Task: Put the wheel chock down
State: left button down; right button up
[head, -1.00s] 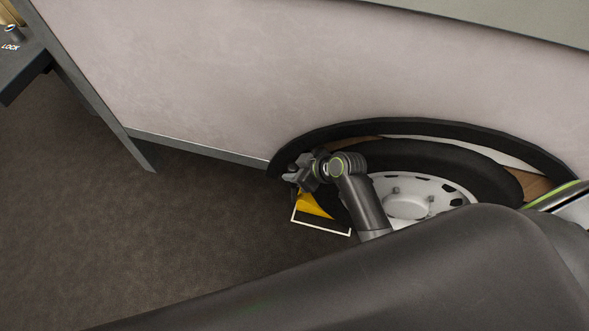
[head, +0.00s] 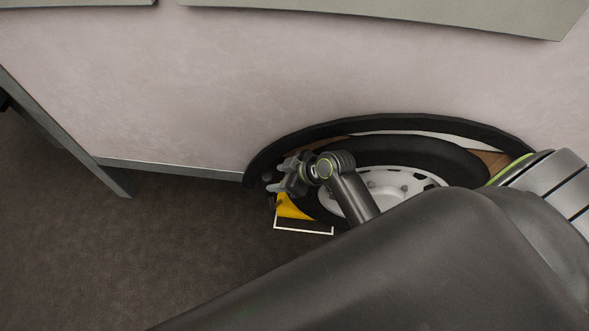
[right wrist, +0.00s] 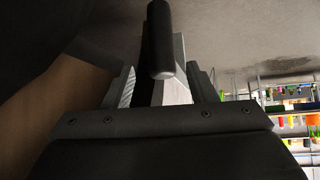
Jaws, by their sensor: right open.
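The yellow wheel chock (head: 291,208) sits on the dark floor against the left side of the tyre (head: 440,158), within a white outline (head: 304,232). My right gripper (head: 272,177) is open just above and slightly left of the chock, partly in front of the tyre. In the right wrist view, a dark rounded bar (right wrist: 160,45) shows between the open fingers; I cannot tell what it belongs to. My forearm hides part of the wheel. My left gripper is not in view.
The pale vehicle side (head: 230,80) with its dark wheel arch (head: 390,122) rises close behind the gripper. The brown floor (head: 110,250) to the left is clear. In the right wrist view, a rack with colourful items (right wrist: 290,120) stands far right.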

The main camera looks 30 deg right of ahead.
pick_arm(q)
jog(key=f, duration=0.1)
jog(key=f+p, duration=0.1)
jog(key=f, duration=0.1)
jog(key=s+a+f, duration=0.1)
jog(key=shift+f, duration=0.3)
pick_arm(e)
jog(key=v, duration=0.7)
jog(key=shift+s+r, duration=0.1)
jog(key=s+d+f+m+g+h, duration=0.3)
jog(key=s+d+f+m, duration=0.1)
jog(key=s+f, duration=0.7)
jog(key=s+d+f+m+g+h, duration=0.2)
jog(key=s+d+f+m+h, duration=0.1)
jog(key=s+f, duration=0.8)
jog(key=s+d+m, duration=0.1)
jog(key=m, duration=0.1)
jog(key=shift+d+f+m+g, duration=0.2)
jog(key=shift+f+m+g, duration=0.1)
jog(key=shift+g, duration=0.1)
pick_arm(q)
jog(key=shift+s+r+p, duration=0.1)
jog(key=shift+p, duration=0.45)
pick_arm(e)
jog(key=shift+r, duration=0.15)
